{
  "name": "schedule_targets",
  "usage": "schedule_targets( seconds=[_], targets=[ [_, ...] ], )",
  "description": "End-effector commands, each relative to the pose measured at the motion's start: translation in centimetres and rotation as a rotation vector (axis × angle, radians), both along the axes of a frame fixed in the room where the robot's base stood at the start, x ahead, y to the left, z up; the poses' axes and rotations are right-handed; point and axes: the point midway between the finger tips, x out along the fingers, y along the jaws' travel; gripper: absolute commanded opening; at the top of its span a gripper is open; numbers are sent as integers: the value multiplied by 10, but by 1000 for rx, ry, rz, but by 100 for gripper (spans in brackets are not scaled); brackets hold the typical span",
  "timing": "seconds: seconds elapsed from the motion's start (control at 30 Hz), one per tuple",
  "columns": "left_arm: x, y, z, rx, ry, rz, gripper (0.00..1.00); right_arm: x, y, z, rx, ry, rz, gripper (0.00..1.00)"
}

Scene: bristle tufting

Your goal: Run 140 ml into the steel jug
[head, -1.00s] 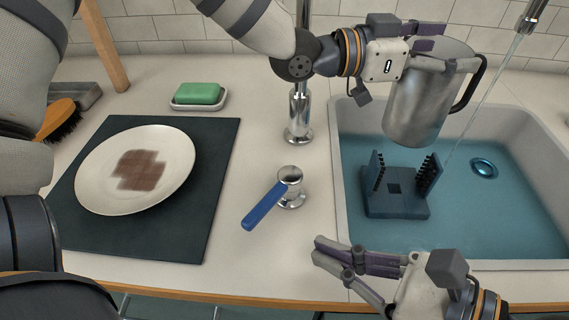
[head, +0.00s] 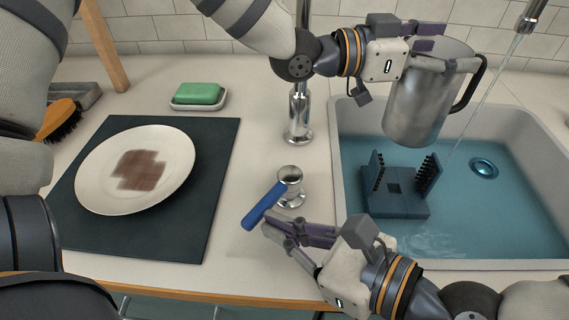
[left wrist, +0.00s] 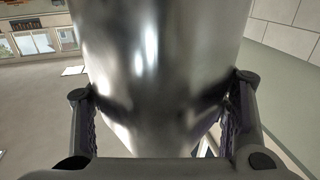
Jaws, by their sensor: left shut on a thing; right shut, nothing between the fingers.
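The steel jug (head: 418,105) hangs upright above the sink, with its black handle on the right. My left gripper (head: 425,45) is shut on the jug near its rim; the jug's wall (left wrist: 155,70) fills the left wrist view. A thin water stream (head: 487,92) runs from the spout (head: 533,14) and passes to the right of the jug into the basin. The tap's blue lever (head: 262,207) sits on a chrome post. My right gripper (head: 270,225) is shut and empty, its fingertips close by the lever's lower end; contact is unclear. The jug's inside is hidden.
The sink (head: 340,165) holds blue water and a dark rack with bristles (head: 395,205). A white plate (head: 95,180) with a brown stain lies on a dark mat (head: 190,235). Green soap (head: 198,93) and a brush (head: 60,119) are at the back left.

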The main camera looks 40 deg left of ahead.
Motion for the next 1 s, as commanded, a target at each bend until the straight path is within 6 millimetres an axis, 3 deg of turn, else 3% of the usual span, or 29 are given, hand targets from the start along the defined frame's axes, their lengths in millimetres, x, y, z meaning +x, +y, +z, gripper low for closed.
schedule_targets(
  seconds=[0.47, 1.0],
  targets=[
    [0, 0, 1, -1, -3, 0, 9, -5, 9, 1, 5, 3, -99, 0],
    [0, 0, 1, -1, -3, 0, 9, -11, 34, -2, -10, 1, -387, 0]
  ],
)
